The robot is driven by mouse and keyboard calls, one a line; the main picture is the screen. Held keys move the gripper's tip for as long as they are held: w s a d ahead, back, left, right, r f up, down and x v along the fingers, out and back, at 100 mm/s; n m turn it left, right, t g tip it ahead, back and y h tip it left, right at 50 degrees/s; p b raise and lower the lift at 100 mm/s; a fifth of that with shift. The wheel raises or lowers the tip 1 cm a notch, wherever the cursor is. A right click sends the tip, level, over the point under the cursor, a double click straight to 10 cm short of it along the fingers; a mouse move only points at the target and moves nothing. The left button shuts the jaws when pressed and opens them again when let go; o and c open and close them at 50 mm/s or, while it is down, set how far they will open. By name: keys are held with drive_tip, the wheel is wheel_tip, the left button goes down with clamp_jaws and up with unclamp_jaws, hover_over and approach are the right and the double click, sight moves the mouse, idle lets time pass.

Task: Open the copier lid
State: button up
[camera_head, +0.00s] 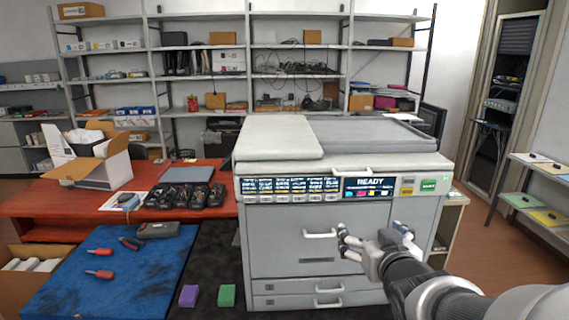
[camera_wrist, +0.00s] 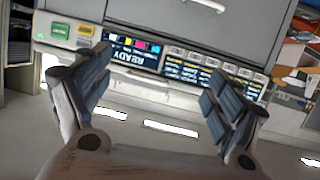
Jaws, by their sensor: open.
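The copier (camera_head: 300,235) stands in the middle of the head view, a grey box with drawers and a control panel reading READY (camera_head: 368,187). Its lid (camera_head: 279,138) lies flat on top at the left, closed as far as I can see. A pale handle (camera_head: 352,171) sits on the front top edge above the panel. My gripper (camera_head: 346,243) is open and empty, in front of the copier below the panel and right of a drawer handle (camera_head: 320,234). In the wrist view its two fingers (camera_wrist: 160,95) are spread, with the panel (camera_wrist: 133,52) beyond, appearing upside down.
A red table (camera_head: 60,203) at left holds an open carton (camera_head: 104,172) and black cartridges (camera_head: 185,196). A blue mat (camera_head: 110,270) with tools lies in front. Shelves (camera_head: 250,78) stand behind. Floor is free right of the copier (camera_head: 500,240).

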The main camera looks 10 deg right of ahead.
drive_tip(key=shift+o, duration=1.1)
drive_tip(key=w+d+r+t, duration=0.1)
drive_tip(key=w+d+r+t+p, duration=0.1)
drive_tip(key=w+r+t, duration=0.1)
drive_tip(key=shift+w+d+r, duration=0.15)
drive_tip(key=shift+d+r, duration=0.05)
drive_tip(key=shift+r, duration=0.1)
drive_tip(key=b, duration=0.1)
approach(355, 174)
drive_tip(key=shift+t+y, duration=0.3)
drive_tip(key=w, duration=0.3)
drive_tip(key=w+d, duration=0.1)
drive_tip(key=w, duration=0.6)
drive_tip(key=shift+w+d+f, duration=0.2)
drive_tip(key=shift+d+f, duration=0.15)
drive_tip(key=shift+f, duration=0.05)
drive_tip(key=shift+c, duration=0.6)
drive_tip(key=shift+s+r, duration=0.1)
drive_tip(key=shift+r, duration=0.05)
drive_tip(key=c, duration=1.2)
